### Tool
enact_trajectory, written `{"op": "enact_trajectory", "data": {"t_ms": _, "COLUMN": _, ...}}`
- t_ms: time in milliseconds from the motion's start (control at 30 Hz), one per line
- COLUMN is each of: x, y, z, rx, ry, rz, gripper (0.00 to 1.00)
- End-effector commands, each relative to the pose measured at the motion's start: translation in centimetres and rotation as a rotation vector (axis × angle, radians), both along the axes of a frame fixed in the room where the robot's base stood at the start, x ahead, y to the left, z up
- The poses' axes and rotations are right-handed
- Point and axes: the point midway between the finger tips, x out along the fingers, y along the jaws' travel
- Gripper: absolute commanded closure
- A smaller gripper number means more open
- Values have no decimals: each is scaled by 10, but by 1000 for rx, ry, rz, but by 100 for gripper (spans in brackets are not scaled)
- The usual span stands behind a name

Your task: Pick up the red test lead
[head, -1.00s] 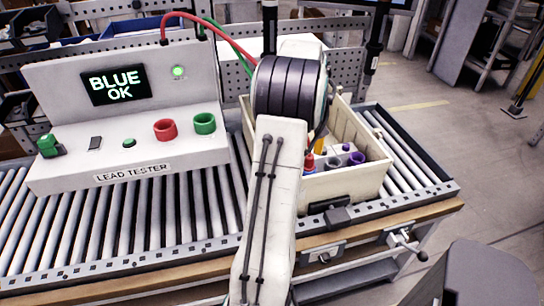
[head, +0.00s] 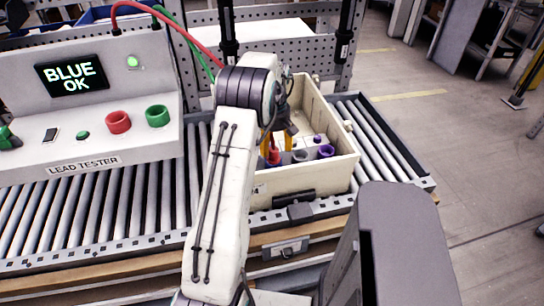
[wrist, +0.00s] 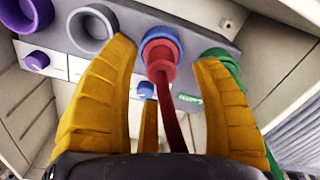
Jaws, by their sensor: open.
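The red test lead (wrist: 169,105) runs between my fingers in the wrist view. Its red plug end sits at a blue ring socket (wrist: 162,38) on a grey panel. The plug also shows in the head view (head: 274,157), inside the cream bin. My gripper (wrist: 156,52) is open, with yellow fingers on both sides of the red lead and a visible gap on each side. In the head view my gripper (head: 277,143) reaches down into the bin, partly hidden by my arm. A green plug (wrist: 222,58) is partly behind the right finger.
A grey socket (wrist: 92,28) and purple socket (wrist: 32,14) lie left of the red lead. The cream bin (head: 335,172) walls surround the panel. The lead tester (head: 100,130) stands left on the roller conveyor (head: 110,215), its screen reading BLUE OK.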

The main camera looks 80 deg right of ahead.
Motion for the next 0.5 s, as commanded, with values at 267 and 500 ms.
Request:
{"op": "enact_trajectory", "data": {"t_ms": 267, "x": 2, "y": 0, "z": -32, "rx": 4, "ry": -1, "rz": 0, "gripper": 41}}
{"op": "enact_trajectory", "data": {"t_ms": 500, "x": 2, "y": 0, "z": -47, "rx": 1, "ry": 0, "rz": 0, "gripper": 41}}
